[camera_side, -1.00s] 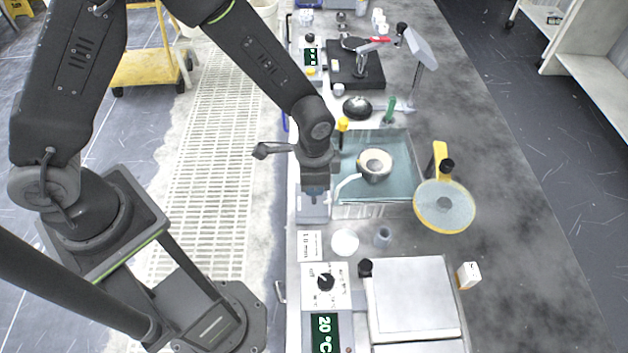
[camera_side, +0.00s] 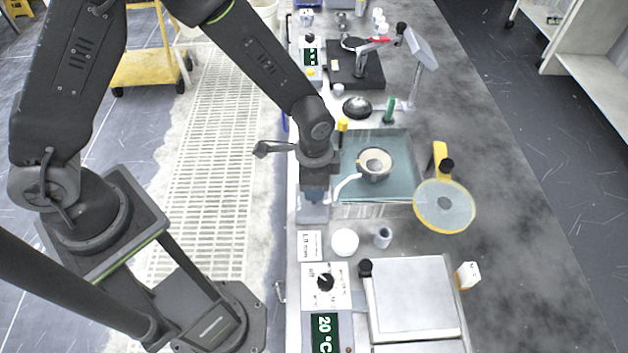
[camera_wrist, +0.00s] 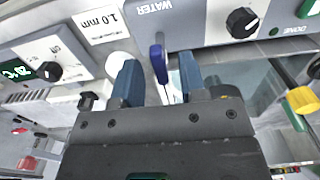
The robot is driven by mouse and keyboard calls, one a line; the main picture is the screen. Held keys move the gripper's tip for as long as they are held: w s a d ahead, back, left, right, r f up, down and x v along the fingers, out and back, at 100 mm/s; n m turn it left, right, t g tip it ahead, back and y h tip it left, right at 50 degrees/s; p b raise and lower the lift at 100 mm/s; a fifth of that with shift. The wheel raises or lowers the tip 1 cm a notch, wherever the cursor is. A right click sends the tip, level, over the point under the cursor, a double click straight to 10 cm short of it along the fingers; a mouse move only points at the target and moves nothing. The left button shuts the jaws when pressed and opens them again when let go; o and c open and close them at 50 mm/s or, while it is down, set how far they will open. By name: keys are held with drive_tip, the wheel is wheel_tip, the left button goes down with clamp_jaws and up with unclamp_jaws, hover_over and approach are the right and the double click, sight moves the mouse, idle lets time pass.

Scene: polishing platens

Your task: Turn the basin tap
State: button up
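The basin (camera_side: 402,150) is a teal, clear-sided tank on the bench, with a round cup-like part inside. A white curved spout (camera_side: 346,184) reaches over its near left edge. In the wrist view the blue tap lever (camera_wrist: 158,62) stands out from a grey panel marked WATER (camera_wrist: 195,18). My gripper (camera_wrist: 160,72) is open, with one blue finger on each side of the lever and visible gaps to it. In the side view my gripper (camera_side: 314,198) points down just left of the basin and hides the tap.
A black knob (camera_wrist: 242,22) and green button (camera_wrist: 308,8) sit on the same panel. Yellow and green handles stand near the basin. A yellow-rimmed disc (camera_side: 444,206) lies right of it; a white jar (camera_side: 344,242) and grey cup (camera_side: 383,236) stand in front.

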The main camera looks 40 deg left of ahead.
drive_tip(key=shift+r, duration=0.1)
wheel_tip(320, 180, up, 14)
idle(0.5)
drive_tip(key=shift+f, duration=0.2)
drive_tip(key=s+a+r+n+t, duration=0.5)
drive_tip(key=s+a+r+n, duration=0.4)
drive_tip(key=s+a+r, duration=0.4)
drive_tip(key=shift+s+a+r+t, duration=0.15)
drive_tip(key=shift+s+a+t, duration=0.15)
drive_tip(key=shift+s+a, duration=0.45)
drive_tip(key=shift+o, duration=0.4)
drive_tip(key=shift+d, duration=0.1)
